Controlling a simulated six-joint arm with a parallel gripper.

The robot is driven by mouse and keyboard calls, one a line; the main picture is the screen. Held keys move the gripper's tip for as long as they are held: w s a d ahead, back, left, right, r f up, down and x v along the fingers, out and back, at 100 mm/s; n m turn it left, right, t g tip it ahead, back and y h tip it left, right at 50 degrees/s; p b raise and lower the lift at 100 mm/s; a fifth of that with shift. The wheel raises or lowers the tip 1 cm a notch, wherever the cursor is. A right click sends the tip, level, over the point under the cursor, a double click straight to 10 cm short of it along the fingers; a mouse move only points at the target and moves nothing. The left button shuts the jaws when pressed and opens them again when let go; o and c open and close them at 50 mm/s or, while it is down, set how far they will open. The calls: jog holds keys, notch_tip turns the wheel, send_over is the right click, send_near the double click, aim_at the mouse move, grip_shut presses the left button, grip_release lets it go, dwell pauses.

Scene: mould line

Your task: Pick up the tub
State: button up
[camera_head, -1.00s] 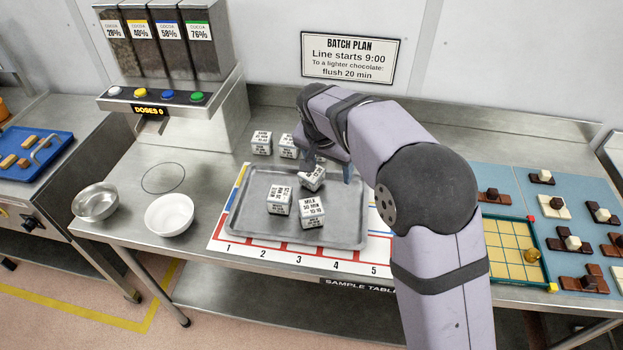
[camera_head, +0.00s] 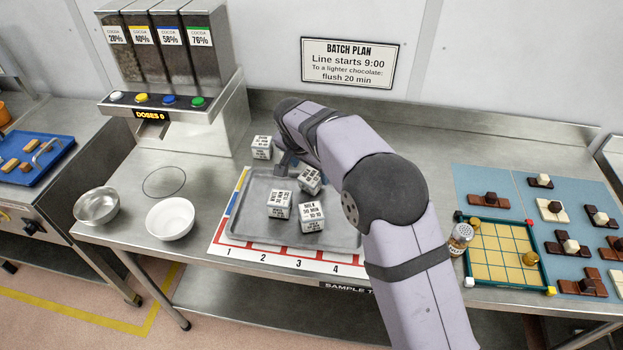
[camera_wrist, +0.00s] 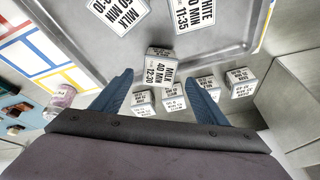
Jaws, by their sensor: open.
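No thing is marked as a tub; the likeliest candidates are white box-shaped pieces with printed labels. One, reading "MILK 40 MIN 12:30" (camera_wrist: 160,66), is between and just beyond my fingertips in the wrist view. It appears to be the tilted box (camera_head: 309,180) at the tray's back in the head view. Two more boxes, a left one (camera_head: 279,204) and a right one (camera_head: 311,216), sit on the grey metal tray (camera_head: 340,232). My gripper (camera_wrist: 159,72) is open and empty at the tray's back edge; my arm partly hides it in the head view (camera_head: 287,160).
Several similar boxes (camera_wrist: 173,97) stand behind the tray. A small jar (camera_head: 460,238) stands by the yellow grid board (camera_head: 500,255) at right. The dispenser (camera_head: 190,110) is behind, left.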

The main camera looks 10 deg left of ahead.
aim_at(313, 174)
jog(key=shift+p+x, duration=1.15)
jog(key=shift+x, duration=1.15)
jog(key=shift+w+d, duration=0.1)
jog(key=c, duration=1.3)
jog(key=shift+r, duration=0.2)
notch_tip(313, 174, up, 9)
jog(key=b, duration=0.3)
jog(key=shift+f, duration=0.1)
jog(key=shift+r, duration=0.45)
